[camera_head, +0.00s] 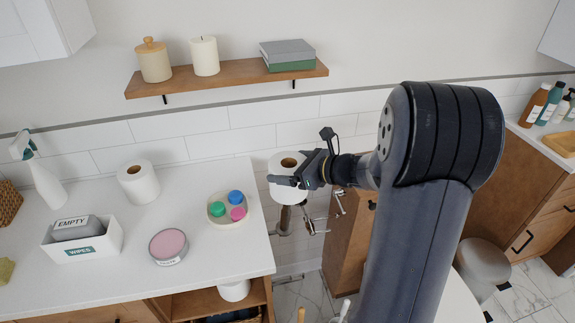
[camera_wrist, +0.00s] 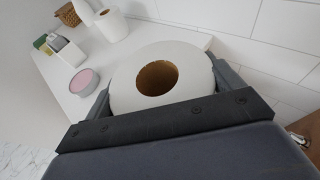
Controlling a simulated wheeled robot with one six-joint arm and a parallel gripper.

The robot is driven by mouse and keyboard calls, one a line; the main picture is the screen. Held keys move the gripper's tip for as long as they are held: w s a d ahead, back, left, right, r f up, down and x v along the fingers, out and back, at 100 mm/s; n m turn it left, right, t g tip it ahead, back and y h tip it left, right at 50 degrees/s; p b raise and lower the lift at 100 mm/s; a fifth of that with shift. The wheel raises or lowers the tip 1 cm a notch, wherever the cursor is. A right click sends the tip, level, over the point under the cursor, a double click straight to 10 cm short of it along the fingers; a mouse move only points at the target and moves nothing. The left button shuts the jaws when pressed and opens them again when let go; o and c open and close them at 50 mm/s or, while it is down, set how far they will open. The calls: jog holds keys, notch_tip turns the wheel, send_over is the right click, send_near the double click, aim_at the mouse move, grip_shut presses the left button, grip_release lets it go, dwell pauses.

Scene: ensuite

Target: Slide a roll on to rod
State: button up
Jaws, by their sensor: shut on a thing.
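A white paper roll (camera_head: 283,195) with a brown cardboard core is held in my gripper (camera_head: 298,174), just off the right edge of the counter. In the wrist view the same roll (camera_wrist: 196,78) sits between the two fingers, its open core facing the camera. My gripper is shut on the roll's sides. A metal holder with a thin chrome rod (camera_head: 316,217) shows below and to the right of the roll, apart from it. Part of this holder is hidden by the roll and gripper, so the rod's full shape is unclear.
A second roll (camera_head: 138,182) stands upright on the white counter (camera_head: 190,274). A wooden shelf (camera_head: 226,74) is above. A wooden cabinet (camera_head: 348,232) stands right of the holder.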

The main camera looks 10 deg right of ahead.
jog(key=shift+w+f+b, duration=0.35)
jog(key=shift+f+b, duration=0.75)
jog(key=shift+f, duration=0.25)
jog(key=shift+w+f+b, duration=0.3)
jog(key=shift+f+b, duration=0.8)
jog(key=shift+f, duration=0.3)
jog(key=shift+w+f+b, duration=0.35)
jog(key=shift+f+b, duration=0.75)
jog(key=shift+f, duration=0.25)
jog(key=o, duration=0.8)
jog(key=shift+o, duration=0.2)
jog(key=v, duration=1)
jog(key=shift+s+d, duration=0.25)
jog(key=shift+s, duration=0.05)
jog(key=shift+r, duration=0.1)
